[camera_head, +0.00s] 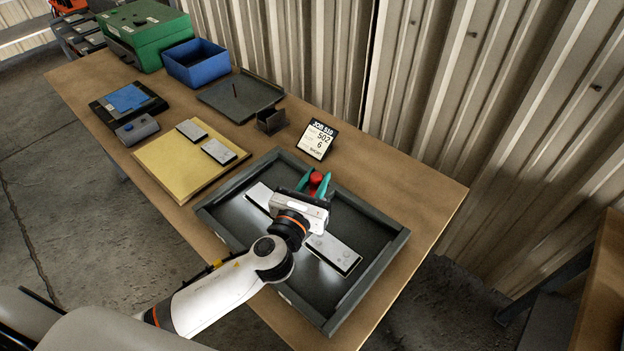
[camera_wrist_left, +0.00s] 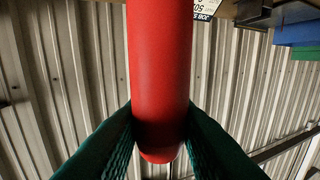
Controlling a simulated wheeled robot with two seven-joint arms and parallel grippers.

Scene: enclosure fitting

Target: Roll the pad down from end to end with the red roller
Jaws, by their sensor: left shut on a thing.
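The red roller (camera_head: 316,179) is held between the teal fingers of my left gripper (camera_head: 313,183), above the far side of the dark tray. In the left wrist view the red roller (camera_wrist_left: 160,75) fills the middle, with the green fingers (camera_wrist_left: 160,130) closed on both its sides. A long pale strip (camera_head: 335,253), which looks like the pad, lies across the tray floor. My gripper and wrist hide its middle. I cannot tell whether the roller touches anything below. My right gripper is not in view.
The dark tray (camera_head: 372,278) has raised walls. A job card (camera_head: 317,139) stands behind it. A yellow mat (camera_head: 177,178) with two pale pieces lies left. Farther back are a blue bin (camera_head: 195,64), a green case (camera_head: 145,35) and a flat dark tray (camera_head: 240,96). The table's right end is clear.

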